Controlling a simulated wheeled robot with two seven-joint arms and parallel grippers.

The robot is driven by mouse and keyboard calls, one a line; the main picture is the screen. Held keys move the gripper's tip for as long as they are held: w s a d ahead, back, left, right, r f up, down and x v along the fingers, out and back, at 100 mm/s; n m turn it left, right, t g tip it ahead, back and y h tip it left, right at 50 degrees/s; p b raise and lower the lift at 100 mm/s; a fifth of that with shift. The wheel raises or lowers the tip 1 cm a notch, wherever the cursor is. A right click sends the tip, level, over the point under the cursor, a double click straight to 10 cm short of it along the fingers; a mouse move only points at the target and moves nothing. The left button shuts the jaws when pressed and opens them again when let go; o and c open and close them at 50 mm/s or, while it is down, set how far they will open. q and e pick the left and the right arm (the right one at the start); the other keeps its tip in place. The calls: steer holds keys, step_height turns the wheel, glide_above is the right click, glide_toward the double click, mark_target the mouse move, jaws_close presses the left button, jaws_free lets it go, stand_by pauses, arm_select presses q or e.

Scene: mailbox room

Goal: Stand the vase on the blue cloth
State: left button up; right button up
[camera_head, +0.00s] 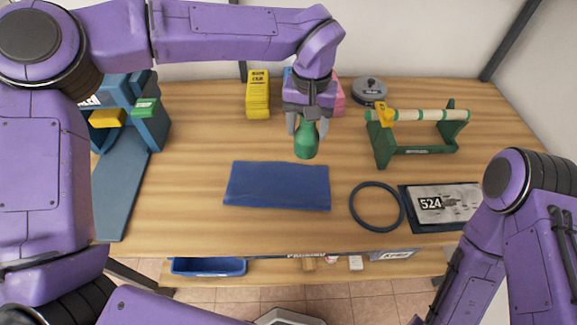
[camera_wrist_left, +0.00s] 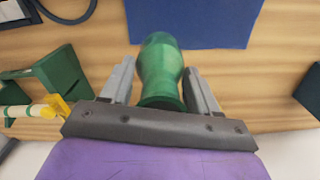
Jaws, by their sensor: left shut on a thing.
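The green vase (camera_head: 306,142) is in my left gripper (camera_head: 307,122), behind the blue cloth's right part. In the left wrist view the vase (camera_wrist_left: 161,70) sits between the two grey fingers (camera_wrist_left: 160,88). The fingers are shut on it near its narrow end, and its wider body points away from the gripper. Whether its base touches the table cannot be told. The blue cloth (camera_head: 277,186) lies flat and bare at the middle of the table, and its edge shows in the left wrist view (camera_wrist_left: 190,22). My right gripper is not in view; only part of the right arm shows.
A green stand with a pale roll (camera_head: 420,116) is right of the vase. A dark ring (camera_head: 377,207) and a 524 plate (camera_head: 440,204) lie right of the cloth. Yellow packets (camera_head: 257,94) and a grey round tin (camera_head: 369,91) stand behind. Bare wood (camera_head: 185,170) lies left of the cloth.

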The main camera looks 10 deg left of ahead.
arm_select(q)
steer(key=s+a+r+n+b, duration=0.1)
steer(key=s+r+n+b, duration=0.1)
steer(key=s+n, duration=1.1)
steer(key=s+r+n+b, duration=0.25)
steer(key=s+n, duration=0.35)
steer(key=n, duration=1.5)
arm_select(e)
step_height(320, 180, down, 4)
arm_select(q)
steer(key=w+a+f+p, duration=0.1)
steer(key=w+f, duration=0.3)
steer(key=w+a+f+p, duration=0.2)
steer(key=w+f, duration=0.2)
steer(key=w, duration=0.1)
steer(key=w+a+f+p, duration=0.1)
steer(key=w+f, duration=0.3)
steer(key=shift+w+a+f, duration=0.25)
steer(key=shift+a+f, duration=0.05)
steer(key=shift+f, duration=0.25)
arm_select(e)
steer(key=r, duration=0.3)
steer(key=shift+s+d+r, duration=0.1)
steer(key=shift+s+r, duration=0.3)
arm_select(q)
steer(key=shift+f, duration=0.1)
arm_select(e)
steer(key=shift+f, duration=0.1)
